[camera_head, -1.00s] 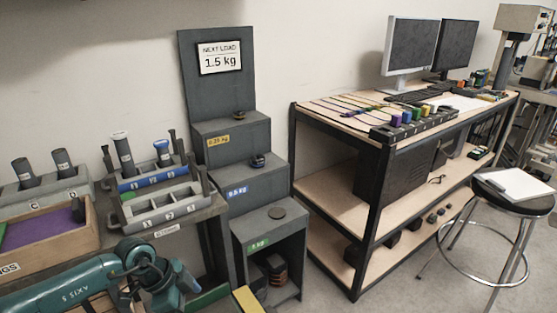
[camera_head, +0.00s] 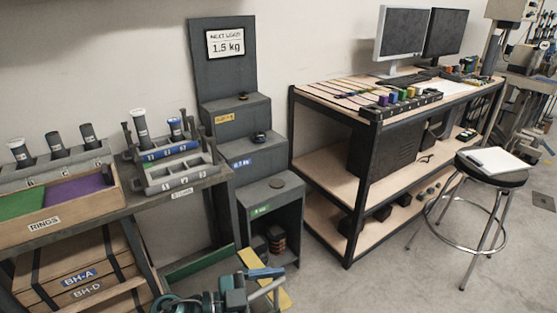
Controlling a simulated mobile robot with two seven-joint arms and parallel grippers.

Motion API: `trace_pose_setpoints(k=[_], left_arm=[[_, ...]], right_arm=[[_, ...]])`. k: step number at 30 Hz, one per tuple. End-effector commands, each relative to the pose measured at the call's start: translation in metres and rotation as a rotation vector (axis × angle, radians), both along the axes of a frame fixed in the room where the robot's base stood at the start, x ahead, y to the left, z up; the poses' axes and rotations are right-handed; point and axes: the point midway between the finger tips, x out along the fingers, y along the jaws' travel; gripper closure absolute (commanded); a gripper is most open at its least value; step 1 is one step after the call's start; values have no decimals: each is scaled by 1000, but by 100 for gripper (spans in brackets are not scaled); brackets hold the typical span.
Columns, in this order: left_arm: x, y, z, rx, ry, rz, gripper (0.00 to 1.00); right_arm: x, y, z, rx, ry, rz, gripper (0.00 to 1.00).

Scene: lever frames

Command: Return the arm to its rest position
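A teal arm of mine (camera_head: 225,300) shows at the bottom centre of the head view, low in front of the stepped weight stand. Its end carries grey parts and a blue part (camera_head: 264,272), near a yellow bar. The gripper of this arm cannot be made out clearly, nor whether it is open or shut. Nothing is clearly seen held. My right gripper is not in view.
At left, a bench holds the RINGS box (camera_head: 62,212), peg racks and a grey tray (camera_head: 180,173), with wooden crates (camera_head: 78,268) below. The weight stand (camera_head: 262,207) is behind the arm.

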Motion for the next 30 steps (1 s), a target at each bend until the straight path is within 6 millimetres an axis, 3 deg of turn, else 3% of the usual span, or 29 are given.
trace_pose_setpoints(k=[2, 5, 8, 12, 15, 19, 23, 30], left_arm=[[0, -1, 25, -159, -16, 182, 7], [7, 22, 31, -242, -2, 456, 7], [4, 58, 12, -207, 77, 725, 7], [-29, 105, -36, -35, 259, 978, 7], [-61, 126, -65, 92, 381, 1049, 7], [-91, 137, -86, 191, 478, 1068, 7], [-100, 140, -92, 223, 506, 1066, 7], [-100, 140, -92, 223, 505, 1064, 7]], right_arm=[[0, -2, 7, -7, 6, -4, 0], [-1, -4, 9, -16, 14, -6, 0], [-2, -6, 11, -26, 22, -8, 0], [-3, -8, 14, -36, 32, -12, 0], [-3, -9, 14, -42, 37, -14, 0], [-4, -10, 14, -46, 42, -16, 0], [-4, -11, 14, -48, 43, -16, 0], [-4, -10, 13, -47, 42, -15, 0]])
